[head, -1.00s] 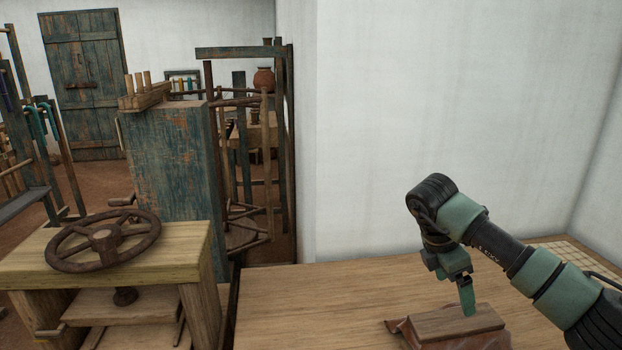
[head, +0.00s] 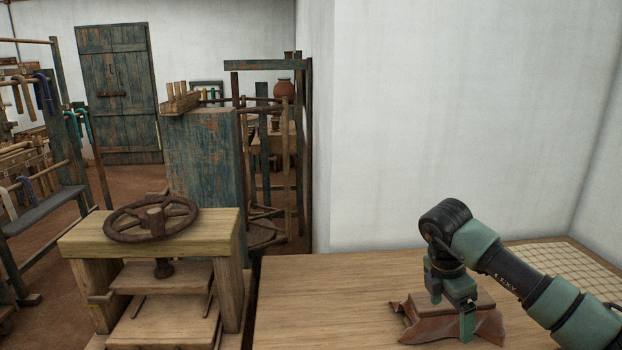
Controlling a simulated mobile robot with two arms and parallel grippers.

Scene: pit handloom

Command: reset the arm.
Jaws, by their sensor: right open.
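My right gripper (head: 466,318) comes in from the right and points down over the wooden table (head: 330,290). Its jaws are open. Behind and around its fingers lies a brown wooden block (head: 484,300) on a crumpled reddish-brown cloth or leather piece (head: 425,325). The fingers overlap the block in the picture, and I cannot tell whether they touch it. My left gripper is not in view.
A wooden press with a dark handwheel (head: 152,218) stands left of the table. A worn blue-green cabinet (head: 205,155) and a wooden frame (head: 268,65) stand behind it. A white wall (head: 450,110) closes off the back. The table's left part is clear.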

